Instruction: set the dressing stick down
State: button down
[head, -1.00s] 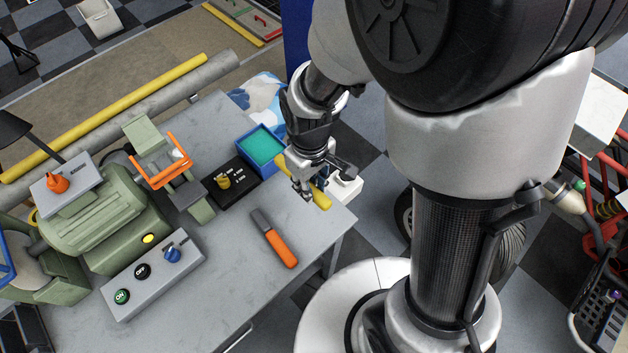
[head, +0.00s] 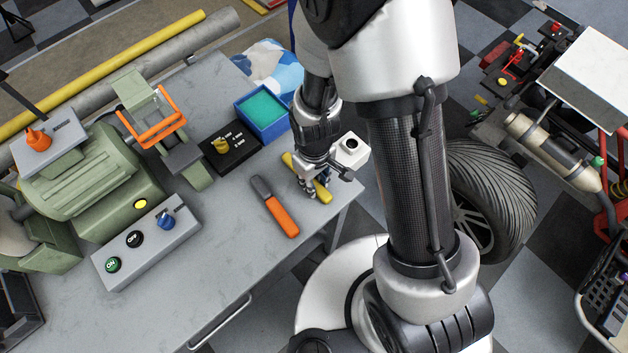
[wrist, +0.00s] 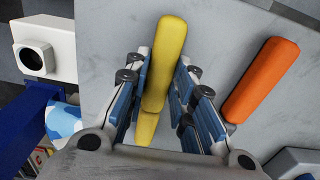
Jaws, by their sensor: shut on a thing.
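The dressing stick, taken to be the yellow stick (head: 323,193), is held in my gripper (head: 309,188) over the front right part of the grey workbench (head: 225,265). In the wrist view the yellow stick (wrist: 170,45) lies lengthwise between the two fingers of my gripper (wrist: 161,80), its thick end pointing up the picture and its narrower end partly hidden by the gripper. My gripper is shut on it. The stick is close to the bench top; I cannot tell whether it touches.
An orange-handled tool (head: 281,216) lies just left of the stick. Behind are a black plate (head: 232,152), a blue tray (head: 277,133) and a white box (head: 352,153). The green grinder (head: 85,175) and switch box (head: 150,246) stand left. The bench front is clear.

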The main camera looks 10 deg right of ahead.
jog(key=shift+r, duration=0.15)
jog(key=c, duration=1.4)
grip_release()
jog(key=shift+o, duration=0.2)
jog(key=s+d+r+m+t+p, duration=0.1)
jog(key=d+r+p, duration=0.15)
jog(key=r, duration=1.05)
jog(key=s+d+r+m+t+p, duration=0.1)
jog(key=d+r+m+p, duration=0.15)
jog(key=r, duration=0.95)
jog(key=s+d+r+m+t, duration=0.2)
jog(key=s+d+r+m, duration=0.1)
jog(key=s+r, duration=0.6)
jog(key=shift+d+r+t, duration=0.3)
jog(key=shift+d+r, duration=0.3)
jog(key=shift+r, duration=0.2)
